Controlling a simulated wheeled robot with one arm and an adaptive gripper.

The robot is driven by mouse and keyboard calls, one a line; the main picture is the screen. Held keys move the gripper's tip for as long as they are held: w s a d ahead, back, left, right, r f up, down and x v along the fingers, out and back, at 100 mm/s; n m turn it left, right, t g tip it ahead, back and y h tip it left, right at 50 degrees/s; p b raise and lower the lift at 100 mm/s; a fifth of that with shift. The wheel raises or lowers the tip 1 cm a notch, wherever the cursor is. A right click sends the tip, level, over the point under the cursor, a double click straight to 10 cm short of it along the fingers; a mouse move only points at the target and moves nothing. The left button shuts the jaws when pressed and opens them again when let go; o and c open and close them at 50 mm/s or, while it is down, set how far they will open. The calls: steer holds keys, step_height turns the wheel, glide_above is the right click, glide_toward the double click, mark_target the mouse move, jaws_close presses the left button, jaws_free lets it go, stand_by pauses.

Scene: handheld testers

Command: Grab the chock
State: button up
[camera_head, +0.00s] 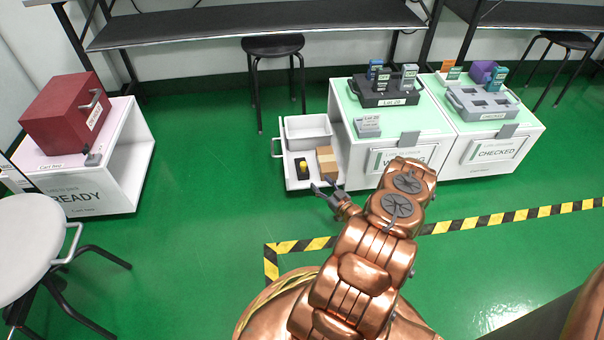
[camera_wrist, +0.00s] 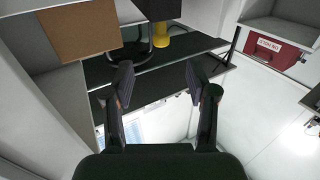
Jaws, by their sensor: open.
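No thing is clearly marked as the chock. A small dark grey block (camera_head: 93,158) sits on the left cart in front of the red case, and I cannot tell whether it is the chock. A black item with a yellow part (camera_head: 303,168) lies in the white pull-out drawer (camera_head: 298,183), beside a brown box (camera_head: 326,160). My gripper (camera_head: 325,190) is open and empty at the drawer's front right. In the wrist view its spread fingers (camera_wrist: 158,82) have nothing between them. A brown box (camera_wrist: 80,32) and a black item with yellow (camera_wrist: 162,40) appear beyond them.
The red case (camera_head: 60,115) stands on the white left cart (camera_head: 125,150). A white bin (camera_head: 307,132) is in the drawer. Green-topped cabinets (camera_head: 440,112) hold racks of testers. A stool (camera_head: 30,230) is at left. Green floor between cart and drawer is clear.

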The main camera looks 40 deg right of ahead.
mark_target(304, 169)
steer(key=w+b, duration=0.1)
steer(key=w, duration=0.1)
steer(key=w+b, duration=0.1)
steer(key=w, duration=0.1)
steer(key=w+d, duration=0.1)
steer(key=w, duration=0.1)
steer(key=shift+w+f+b, duration=0.1)
steer(key=shift+w+b, duration=0.15)
steer(key=shift+b, duration=0.15)
steer(key=w+b, duration=0.1)
steer(key=w, duration=0.2)
steer(key=w+b, duration=0.1)
steer(key=shift+w+d+f+b, duration=0.15)
steer(key=shift+d+f+b, duration=0.05)
steer(key=shift+f+b, duration=0.15)
steer(key=shift+w+d+r, duration=0.1)
steer(key=shift+w+r, duration=0.05)
steer(key=shift+w, duration=0.35)
steer(key=shift+c, duration=0.3)
jaws_close()
